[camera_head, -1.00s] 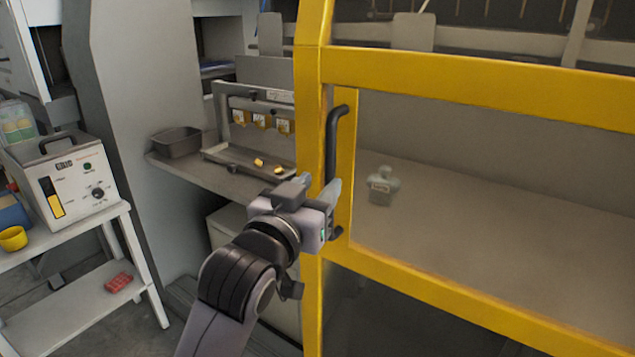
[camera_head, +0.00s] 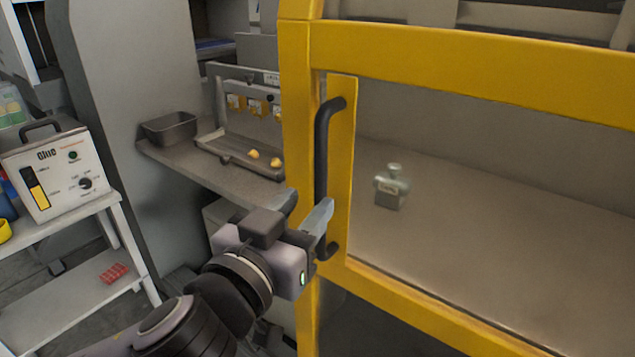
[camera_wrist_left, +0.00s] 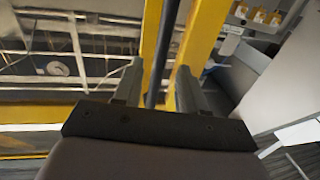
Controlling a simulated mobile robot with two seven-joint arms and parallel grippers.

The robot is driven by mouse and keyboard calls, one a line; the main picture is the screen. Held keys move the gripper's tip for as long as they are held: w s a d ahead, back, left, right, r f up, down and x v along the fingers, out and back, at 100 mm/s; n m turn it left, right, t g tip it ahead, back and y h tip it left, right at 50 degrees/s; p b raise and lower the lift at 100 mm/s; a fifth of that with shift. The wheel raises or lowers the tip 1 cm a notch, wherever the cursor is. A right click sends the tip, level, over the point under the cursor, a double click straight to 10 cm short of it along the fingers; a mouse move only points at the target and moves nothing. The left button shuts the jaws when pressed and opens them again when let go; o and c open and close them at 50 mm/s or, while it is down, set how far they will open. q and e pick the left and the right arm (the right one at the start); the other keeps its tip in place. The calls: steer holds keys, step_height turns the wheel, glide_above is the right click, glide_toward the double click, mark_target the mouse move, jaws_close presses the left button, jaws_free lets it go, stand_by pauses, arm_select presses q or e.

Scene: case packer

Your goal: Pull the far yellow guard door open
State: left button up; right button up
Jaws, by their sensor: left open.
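The yellow guard door (camera_head: 450,62) fills the right of the head view, with a clear panel in its frame. It looks closed. Its black bar handle (camera_head: 323,150) stands upright on the left frame post. My left gripper (camera_head: 305,208) is at the lower part of the handle, its fingers open. In the left wrist view the black handle (camera_wrist_left: 164,60) runs between the two open fingertips (camera_wrist_left: 158,80), with the yellow frame (camera_wrist_left: 203,38) behind. I cannot tell whether a finger touches the bar. My right gripper is not in view.
Left of the door are a shelf with a grey bin (camera_head: 170,127) and a tray (camera_head: 232,153) holding yellow pieces. A glue unit (camera_head: 58,170) sits on a white cart (camera_head: 75,300) at far left.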

mark_target(319, 193)
arm_select(q)
steer(key=shift+p+x, duration=0.45)
steer(key=shift+x, duration=2.3)
steer(key=shift+d, duration=0.1)
jaws_close()
